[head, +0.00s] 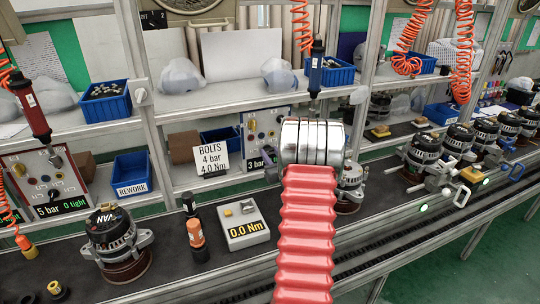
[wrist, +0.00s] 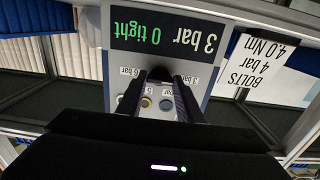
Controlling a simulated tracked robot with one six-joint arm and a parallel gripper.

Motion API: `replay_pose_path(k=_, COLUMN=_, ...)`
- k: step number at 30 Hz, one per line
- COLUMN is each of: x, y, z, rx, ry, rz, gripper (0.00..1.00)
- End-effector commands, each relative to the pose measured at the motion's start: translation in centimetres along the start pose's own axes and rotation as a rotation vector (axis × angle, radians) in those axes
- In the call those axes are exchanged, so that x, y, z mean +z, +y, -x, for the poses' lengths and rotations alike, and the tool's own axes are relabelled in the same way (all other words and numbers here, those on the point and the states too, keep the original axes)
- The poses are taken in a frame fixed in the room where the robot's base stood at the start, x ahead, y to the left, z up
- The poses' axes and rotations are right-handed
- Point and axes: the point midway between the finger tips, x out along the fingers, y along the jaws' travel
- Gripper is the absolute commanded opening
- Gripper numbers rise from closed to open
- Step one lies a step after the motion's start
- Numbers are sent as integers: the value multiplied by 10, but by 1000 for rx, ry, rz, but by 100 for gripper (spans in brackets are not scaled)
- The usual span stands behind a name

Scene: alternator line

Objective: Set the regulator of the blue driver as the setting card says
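The blue driver (head: 316,70) hangs from an orange coiled hose above the bench. The white setting card (head: 214,160) reads "BOLTS 4 bar 4.0 Nm"; it also shows upside down in the wrist view (wrist: 257,60). The regulator panel (head: 254,128) stands right of the card, partly hidden by my red arm. In the wrist view its display (wrist: 162,36) reads "3 bar 0 tight", upside down. My gripper (wrist: 161,82) has its two dark fingers at the panel face, among bar labels. A dark piece shows between the tips; whether they grip it is unclear.
A red driver (head: 31,105) hangs at left over another panel (head: 45,180) reading "5 bar 0 tight". A tester (head: 243,222) reads "0.0 Nm". Alternators (head: 115,240) stand along the front, and a blue REWORK bin (head: 131,172) sits on the shelf.

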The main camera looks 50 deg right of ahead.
Motion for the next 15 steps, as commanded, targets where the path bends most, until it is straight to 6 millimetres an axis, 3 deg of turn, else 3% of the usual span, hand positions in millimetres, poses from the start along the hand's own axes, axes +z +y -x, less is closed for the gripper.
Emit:
replay_pose_path(k=8, x=0, y=-2, z=0, rx=-3, ry=0, rz=0, gripper=10)
replay_pose_path(k=15, x=0, y=-4, z=0, rx=-6, ry=0, rz=-12, gripper=10)
